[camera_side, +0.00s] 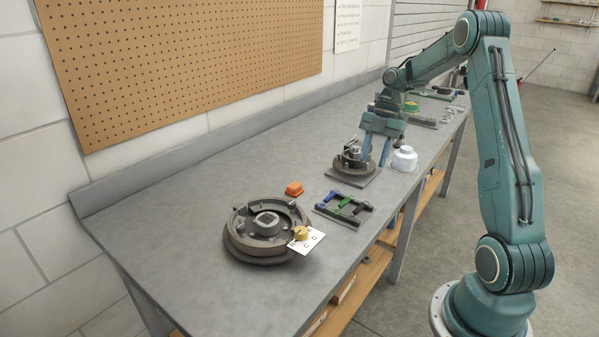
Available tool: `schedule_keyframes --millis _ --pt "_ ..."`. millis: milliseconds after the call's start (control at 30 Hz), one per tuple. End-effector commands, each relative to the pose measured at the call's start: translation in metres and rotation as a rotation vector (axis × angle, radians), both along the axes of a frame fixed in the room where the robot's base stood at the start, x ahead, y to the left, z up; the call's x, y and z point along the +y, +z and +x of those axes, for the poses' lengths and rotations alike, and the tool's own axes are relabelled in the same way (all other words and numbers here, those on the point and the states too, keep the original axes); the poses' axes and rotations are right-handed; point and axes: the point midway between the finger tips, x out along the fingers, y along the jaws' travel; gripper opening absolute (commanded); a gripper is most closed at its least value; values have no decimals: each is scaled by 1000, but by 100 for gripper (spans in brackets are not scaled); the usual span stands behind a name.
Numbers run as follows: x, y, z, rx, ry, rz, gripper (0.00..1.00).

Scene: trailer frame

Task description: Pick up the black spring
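My gripper (375,160) points down over the workbench (170,215), beside the smaller round assembly (352,168). Its two blue fingers are apart, with no object visible between them. The left finger overlaps the right part of that assembly in the picture; I cannot tell if they touch. Small dark parts sit on top of the assembly. I cannot make out a black spring for certain; it is too small or hidden among the dark parts.
A white container (404,158) stands just right of my gripper. The bench's left part is clear.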

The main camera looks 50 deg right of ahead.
Motion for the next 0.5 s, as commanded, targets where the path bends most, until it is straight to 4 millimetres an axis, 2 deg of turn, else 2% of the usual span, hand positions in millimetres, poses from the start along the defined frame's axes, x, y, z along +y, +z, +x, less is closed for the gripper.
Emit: schedule_keyframes --millis 500 --pt "26 -62 0 3 0 1 39"
